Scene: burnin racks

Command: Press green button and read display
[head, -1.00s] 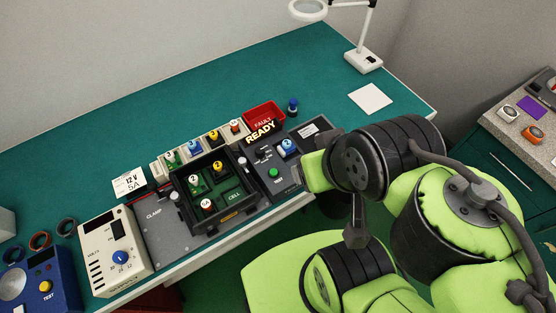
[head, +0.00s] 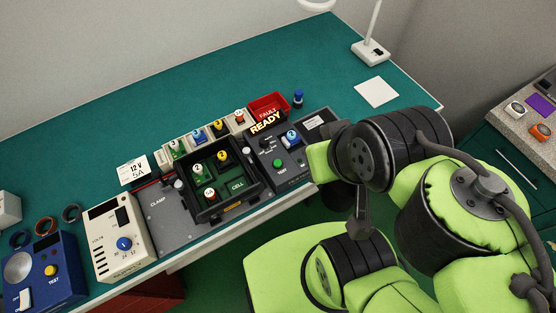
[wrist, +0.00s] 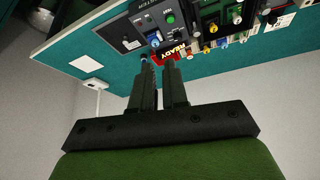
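The green button (head: 278,163), marked TEST, sits on a dark tester panel at the right end of the bench fixture. It also shows in the wrist view (wrist: 170,18). The display (head: 265,123) glows with the word READY behind the panel; in the wrist view the lit word (wrist: 174,51) appears upside down near the fingertips. My gripper (wrist: 157,65) has two dark fingers with a narrow gap between them and nothing held. Its fingertips appear apart from the button. In the head view my arm reaches in from the right, and its fingers are hidden.
A black tray (head: 215,210) marked CELL holds several numbered cells left of the button. A red FAULTY bin (head: 270,104) and a blue-topped item (head: 298,98) stand behind. A white power supply (head: 118,240) and blue tester (head: 40,270) are left.

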